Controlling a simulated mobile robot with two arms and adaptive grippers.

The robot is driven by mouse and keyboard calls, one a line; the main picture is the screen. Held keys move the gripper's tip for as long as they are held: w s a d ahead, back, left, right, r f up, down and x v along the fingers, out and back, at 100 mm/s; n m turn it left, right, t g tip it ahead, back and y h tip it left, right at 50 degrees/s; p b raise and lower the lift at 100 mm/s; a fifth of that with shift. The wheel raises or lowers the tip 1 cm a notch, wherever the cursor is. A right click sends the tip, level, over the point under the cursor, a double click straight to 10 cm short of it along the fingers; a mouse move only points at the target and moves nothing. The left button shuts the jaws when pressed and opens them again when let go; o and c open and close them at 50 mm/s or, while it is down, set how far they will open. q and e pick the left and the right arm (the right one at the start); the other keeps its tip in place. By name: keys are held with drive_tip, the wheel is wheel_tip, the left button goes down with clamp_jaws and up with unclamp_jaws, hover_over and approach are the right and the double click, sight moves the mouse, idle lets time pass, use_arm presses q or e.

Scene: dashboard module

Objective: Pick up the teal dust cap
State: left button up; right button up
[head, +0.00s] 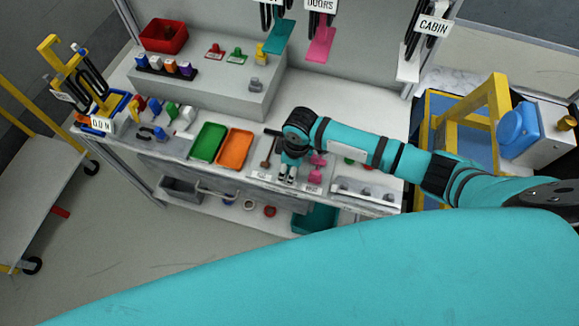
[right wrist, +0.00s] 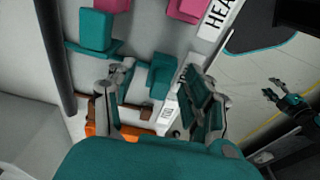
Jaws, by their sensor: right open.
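My right gripper (head: 287,173) points down over the front of the workbench, right of the orange tray. In the right wrist view its two fingers (right wrist: 155,100) stand apart, with no object clearly held. A small teal block (right wrist: 162,72) shows between and beyond the fingers, and another teal block (right wrist: 97,30) lies farther up, beside a teal strip. I cannot tell which of these is the dust cap. In the head view the gripper hides this spot. A small dark claw (right wrist: 283,97) at the right of the wrist view looks like my left gripper; its jaws are unclear.
Green (head: 208,142) and orange (head: 235,149) trays lie left of my right gripper. Pink parts (head: 317,166) lie close to its right. A raised grey shelf (head: 215,90) stands behind. A yellow frame (head: 498,110) stands at the right.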

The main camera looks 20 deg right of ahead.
drive_tip(key=c, duration=0.8)
drive_tip(key=shift+c, duration=0.2)
drive_tip(key=shift+r, duration=0.1)
drive_tip(key=shift+r, duration=0.5)
wheel_tip(320, 180, up, 2)
drive_tip(key=shift+w+r+b, duration=0.1)
drive_tip(key=shift+b, duration=0.55)
drive_tip(key=s+d+r+b, duration=0.1)
drive_tip(key=s+d+b, duration=0.1)
drive_tip(key=s, duration=1.4)
drive_tip(key=shift+d+r+b, duration=0.35)
drive_tip(key=shift+d+b, duration=0.05)
drive_tip(key=shift+d, duration=0.05)
